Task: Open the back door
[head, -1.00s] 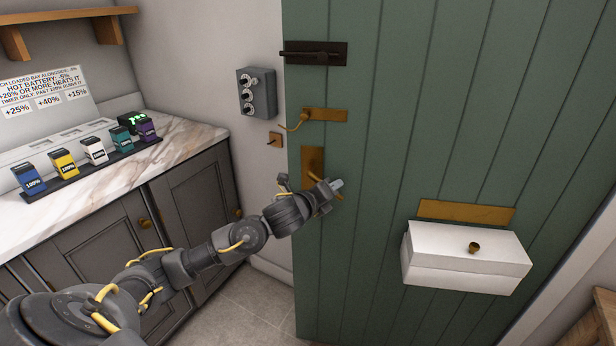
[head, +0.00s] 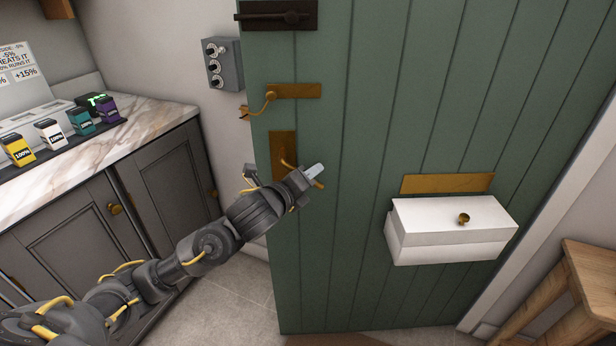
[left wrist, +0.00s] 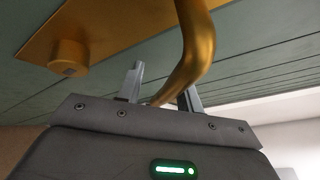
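The green plank back door (head: 350,120) fills the middle and right of the head view. Its brass lever handle (head: 288,164) sits on a brass plate near the left edge. My left gripper (head: 314,171) is at this lever. In the left wrist view the curved lever (left wrist: 196,45) passes down between my two spread fingers (left wrist: 162,95); firm contact cannot be told. Above are a brass hook (head: 264,102), its tip close to a small wall plate (head: 243,112), and a black bolt (head: 277,15). Whether the hook is engaged cannot be told. My right gripper is out of view.
A white box (head: 450,240) with a knob sits on the door below a brass plate. A grey control box (head: 222,63) is on the wall. A counter (head: 150,125) with battery packs stands left, a wooden stool (head: 590,275) right.

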